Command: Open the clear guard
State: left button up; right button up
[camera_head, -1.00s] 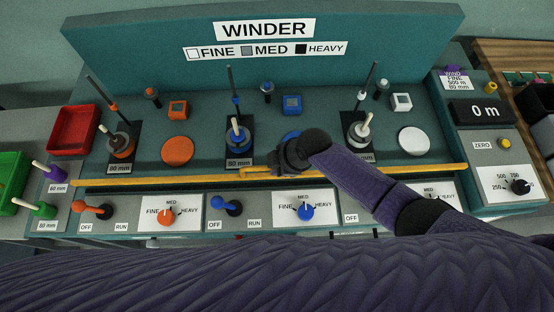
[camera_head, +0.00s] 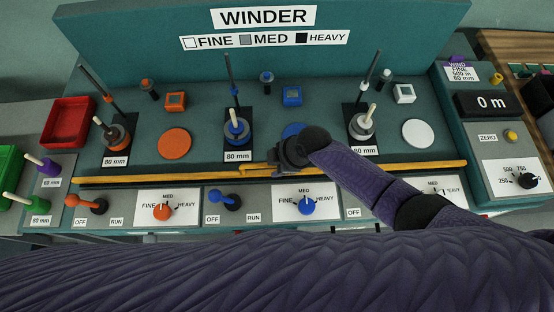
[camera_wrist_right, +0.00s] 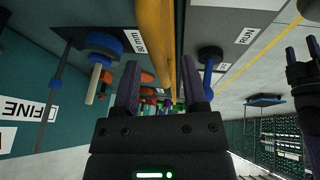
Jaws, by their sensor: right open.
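The clear guard itself is hard to make out. A long yellow bar (camera_head: 150,177) runs along the front edge of the winder deck, apparently the guard's front rail. My right gripper (camera_head: 262,168) is at the middle of this bar, its wrist partly hiding it. In the right wrist view, the fingers of my right gripper (camera_wrist_right: 161,92) are apart, with the yellow bar (camera_wrist_right: 152,45) running between them. I cannot tell whether either finger touches it. My left gripper (camera_wrist_right: 302,52) shows at the right edge of the wrist view, fingers apart, away from the bar.
Behind the bar stand spindles with orange, blue (camera_head: 236,128) and white spools. Below it are an orange lever (camera_head: 85,203), a blue lever (camera_head: 222,197) and selector knobs. A red bin (camera_head: 70,122) and green bin lie left. A counter box (camera_head: 495,105) stands right.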

jog(key=p+v, duration=0.4)
jog(key=v, duration=0.6)
